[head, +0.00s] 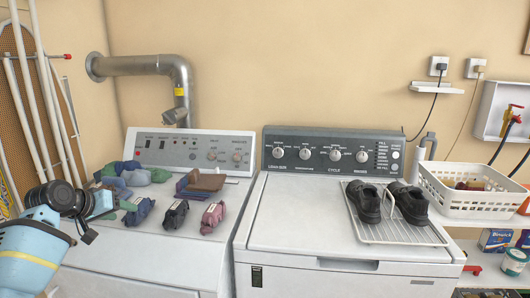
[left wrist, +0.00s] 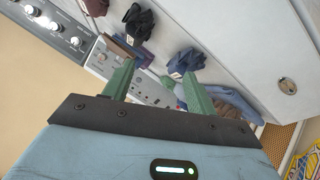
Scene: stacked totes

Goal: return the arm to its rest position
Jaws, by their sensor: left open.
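My left arm comes in from the left edge of the head view, light blue with black joints. Its gripper (head: 127,199) is over the left side of the left machine's top, beside the rolled clothing bundles. In the left wrist view the two green fingers (left wrist: 160,72) stand apart with nothing held between them. A blue bundle (head: 138,211) lies just right of the fingers in the head view; I cannot tell whether they touch. A black bundle (head: 175,214) and a pink bundle (head: 213,217) lie further right. My right gripper is in neither view.
A loose clothes pile (head: 135,174) and a folded stack (head: 202,181) lie behind the bundles. The right machine (head: 300,225) carries a wire rack (head: 390,233) with black shoes (head: 364,201). A white basket (head: 470,203) stands at right. An ironing board (head: 22,90) leans at left.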

